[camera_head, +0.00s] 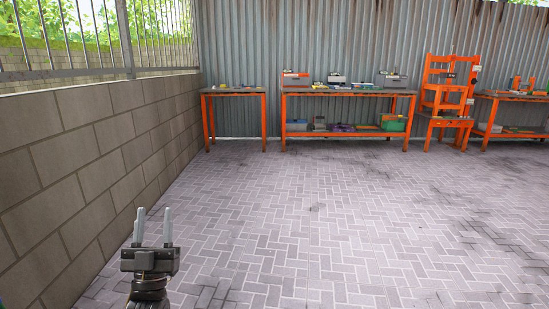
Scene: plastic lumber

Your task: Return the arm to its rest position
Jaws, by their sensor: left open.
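My left gripper (153,228) shows at the bottom left of the head view, pointing up in the picture. Its two pale fingers stand apart with nothing between them. The dark wrist of my left arm shows below it at the picture's bottom edge. The gripper is seen against the paved floor, close to the block wall at the left in the picture. My right gripper is not in the picture.
A grey block wall (75,165) with a metal fence runs along the left. Orange workbenches, a small one (235,92) and a longer one (350,93), and an orange machine (445,95) stand along the corrugated back wall. The paved floor (340,220) between is clear.

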